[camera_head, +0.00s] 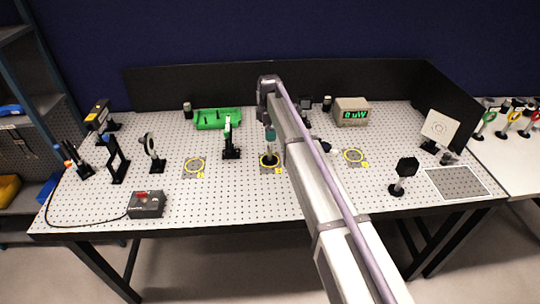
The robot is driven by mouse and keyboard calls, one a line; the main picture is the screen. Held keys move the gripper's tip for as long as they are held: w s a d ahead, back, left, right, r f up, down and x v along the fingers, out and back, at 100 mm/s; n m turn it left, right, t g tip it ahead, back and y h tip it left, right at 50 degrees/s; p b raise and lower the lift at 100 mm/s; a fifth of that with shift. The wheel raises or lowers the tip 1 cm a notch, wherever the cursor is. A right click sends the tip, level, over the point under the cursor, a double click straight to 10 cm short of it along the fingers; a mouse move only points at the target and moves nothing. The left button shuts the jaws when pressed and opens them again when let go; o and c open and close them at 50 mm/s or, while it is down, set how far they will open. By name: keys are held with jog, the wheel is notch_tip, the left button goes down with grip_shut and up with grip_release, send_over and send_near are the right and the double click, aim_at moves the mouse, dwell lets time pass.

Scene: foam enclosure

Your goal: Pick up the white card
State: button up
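The white card (440,127) is a square plate with a faint round mark. It stands tilted near the right end of the perforated table, by the black back wall. My arm comes in from the lower right and bends down at the wrist over the middle of the table. My gripper (269,146) points down there, above or at the middle yellow ring, well to the left of the card. The fingers are too small to tell whether they are open or hold anything. The arm hides part of the table behind it.
A black mount (405,171) and a grey gridded pad (458,182) are near the card. A green tray (217,118) is at the back. Several black optics mounts and a controller box (146,204) stand left. The front middle is mostly clear.

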notch_tip(320, 180, down, 5)
jog(key=b, duration=0.5)
jog(key=shift+w+f, duration=0.1)
jog(key=shift+f, duration=0.1)
jog(key=shift+d+r, duration=0.1)
jog(key=shift+r, duration=0.2)
jog(key=shift+f, duration=0.1)
jog(key=shift+c, duration=0.8)
jog(key=c, duration=1.2)
